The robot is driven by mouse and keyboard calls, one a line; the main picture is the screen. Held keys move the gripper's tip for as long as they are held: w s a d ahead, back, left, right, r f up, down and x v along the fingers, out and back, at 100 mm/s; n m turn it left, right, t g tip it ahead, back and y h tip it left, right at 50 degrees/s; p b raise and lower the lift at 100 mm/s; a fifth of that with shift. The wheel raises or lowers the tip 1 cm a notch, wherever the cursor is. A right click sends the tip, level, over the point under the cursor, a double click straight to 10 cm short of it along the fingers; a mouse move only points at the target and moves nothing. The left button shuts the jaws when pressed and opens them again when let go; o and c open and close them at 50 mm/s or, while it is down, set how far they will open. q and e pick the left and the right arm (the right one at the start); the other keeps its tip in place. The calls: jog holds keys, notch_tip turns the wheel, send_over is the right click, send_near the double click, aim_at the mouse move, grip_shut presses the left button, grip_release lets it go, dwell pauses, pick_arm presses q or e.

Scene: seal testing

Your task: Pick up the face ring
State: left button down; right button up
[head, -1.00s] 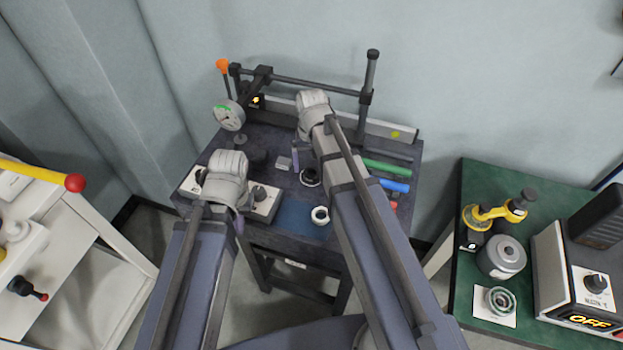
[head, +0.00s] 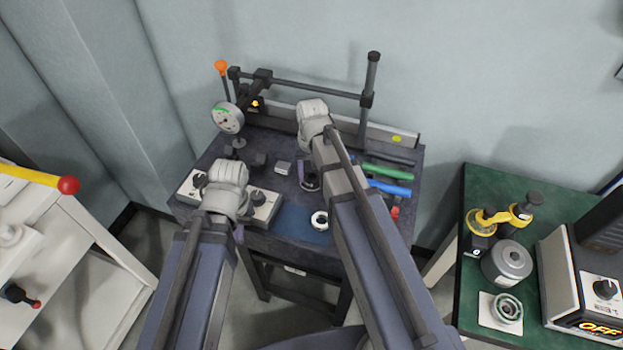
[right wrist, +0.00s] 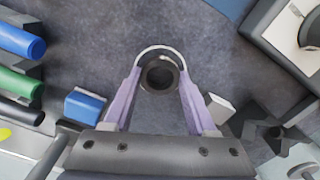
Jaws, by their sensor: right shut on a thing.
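A dark ring with a pale rim, seemingly the face ring (right wrist: 160,76), stands between the two purple fingers of my right gripper (right wrist: 158,88) in the right wrist view. The fingers are shut on it from both sides. In the head view this ring (head: 310,184) is at the middle of the dark bench, partly hidden by my right arm. I cannot tell whether it still touches the bench. My left gripper (head: 239,233) is over the bench's front left, mostly hidden behind its own wrist, so its jaws are unclear.
A white ring (head: 320,220) lies on a blue mat near the bench front. A dial gauge (head: 228,117) and bar frame stand at the back. Green and blue rolls (head: 388,172) lie at right. A control box (head: 262,206) is by my left gripper. A green table (head: 474,290) stands right.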

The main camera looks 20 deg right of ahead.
jog(key=c, duration=0.4)
jog(key=shift+c, duration=0.2)
notch_tip(320, 180, up, 10)
jog(key=p, duration=1)
